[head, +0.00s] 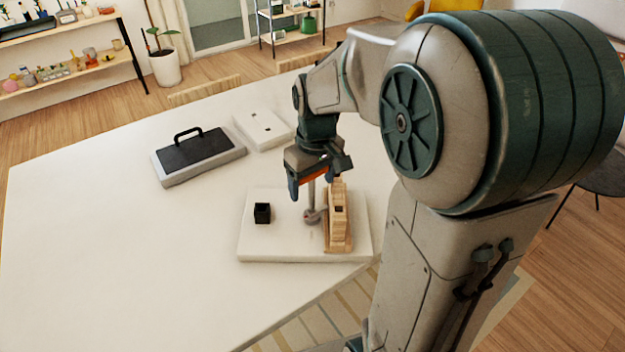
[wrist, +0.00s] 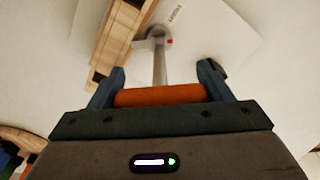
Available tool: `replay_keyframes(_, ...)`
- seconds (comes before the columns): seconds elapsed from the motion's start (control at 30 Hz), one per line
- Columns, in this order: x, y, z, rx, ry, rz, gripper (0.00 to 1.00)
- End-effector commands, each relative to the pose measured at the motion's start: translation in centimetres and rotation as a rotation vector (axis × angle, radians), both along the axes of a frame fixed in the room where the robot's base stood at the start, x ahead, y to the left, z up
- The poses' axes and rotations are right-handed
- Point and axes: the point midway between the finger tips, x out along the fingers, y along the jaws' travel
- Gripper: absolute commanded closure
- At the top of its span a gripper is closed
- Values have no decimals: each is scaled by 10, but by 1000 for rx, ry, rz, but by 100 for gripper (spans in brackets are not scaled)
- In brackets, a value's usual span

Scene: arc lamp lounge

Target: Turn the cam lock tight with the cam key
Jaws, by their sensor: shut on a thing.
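My gripper (head: 315,175) is shut on the orange handle of the cam key (wrist: 160,95), which lies crosswise between its fingers. The key's grey shaft runs from the handle to the round grey cam lock (head: 313,216). In the wrist view the shaft's far end meets the cam lock (wrist: 154,38); I cannot tell how deeply it is seated. A small red mark shows at the lock's right side there. The lock sits against the left side of a light wooden block (head: 338,208), on a white base board (head: 285,250).
A small black open holder (head: 262,213) stands on the board's left part. Behind are a grey tray with a black top and handle (head: 198,152) and a white plate with dark holes (head: 262,129). The white table (head: 100,240) is clear at left.

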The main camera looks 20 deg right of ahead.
Motion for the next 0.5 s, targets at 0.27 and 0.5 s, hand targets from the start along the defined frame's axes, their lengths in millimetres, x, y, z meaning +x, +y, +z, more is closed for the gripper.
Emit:
replay_keyframes(0.27, -2, 0, -5, 1, 8, -1, 54)
replay_keyframes(0.5, -3, 0, -7, 1, 12, -2, 54)
